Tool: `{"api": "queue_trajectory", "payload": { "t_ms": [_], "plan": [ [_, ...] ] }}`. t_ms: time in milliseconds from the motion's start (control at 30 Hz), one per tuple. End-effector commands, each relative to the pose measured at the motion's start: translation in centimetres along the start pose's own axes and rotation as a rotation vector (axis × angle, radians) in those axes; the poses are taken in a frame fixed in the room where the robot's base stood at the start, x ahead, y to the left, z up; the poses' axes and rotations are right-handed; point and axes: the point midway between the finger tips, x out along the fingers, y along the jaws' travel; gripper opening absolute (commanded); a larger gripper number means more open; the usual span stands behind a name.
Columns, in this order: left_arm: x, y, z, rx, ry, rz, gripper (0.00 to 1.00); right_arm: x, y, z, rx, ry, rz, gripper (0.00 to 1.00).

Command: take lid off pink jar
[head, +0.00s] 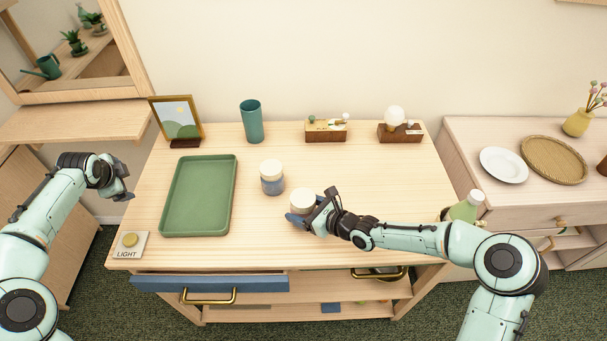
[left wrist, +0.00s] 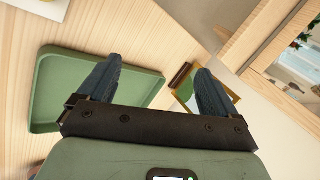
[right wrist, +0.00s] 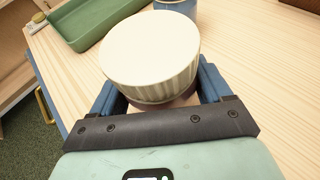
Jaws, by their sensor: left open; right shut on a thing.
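The pink jar (right wrist: 180,101) is under a ribbed cream lid (right wrist: 150,52) in the right wrist view; only a little of its pinkish body shows. In the head view its cream lid (head: 302,200) shows on top, with the body mostly hidden by my right gripper (head: 307,215). My right gripper is shut on this jar, with a finger on each side below the lid. The jar is at the front middle of the dresser; I cannot tell if it touches the top. My left gripper (head: 124,188) is open and empty, left of the green tray.
A blue-grey jar (head: 272,184) with a cream lid stands just behind the pink jar. The green tray (head: 165,205) lies empty at left. A teal cup (head: 252,122), picture frame (head: 176,120) and small ornaments line the back. A green bottle (head: 464,209) is at right, partly behind my right arm.

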Motion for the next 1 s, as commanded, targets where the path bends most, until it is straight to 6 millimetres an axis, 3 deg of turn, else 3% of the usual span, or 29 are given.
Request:
{"api": "queue_trajectory", "payload": {
  "t_ms": [33,267,600,800,1000],
  "plan": [
    [0.1,-0.1,-3.2,0.064,0.032,0.023,0.92,0.0,0.0,0.1,-0.001,-0.001,0.000,0.00],
    [-0.4,1.6,-14.6,0.321,0.122,0.154,0.92,0.0,0.0,0.1,0.000,-0.002,0.000,0.00],
    [-4.6,7.8,-29.8,0.724,0.235,0.342,0.92,0.0,0.0,0.1,-0.001,-0.002,0.000,0.00],
    [-8.6,12.9,-36.8,0.963,0.285,0.451,0.92,0.0,0.0,0.1,-0.001,-0.001,0.000,0.00],
    [-12.2,17.2,-40.9,1.140,0.311,0.533,0.92,0.0,0.0,0.1,-0.001,-0.002,0.000,0.00]
  ]
}}
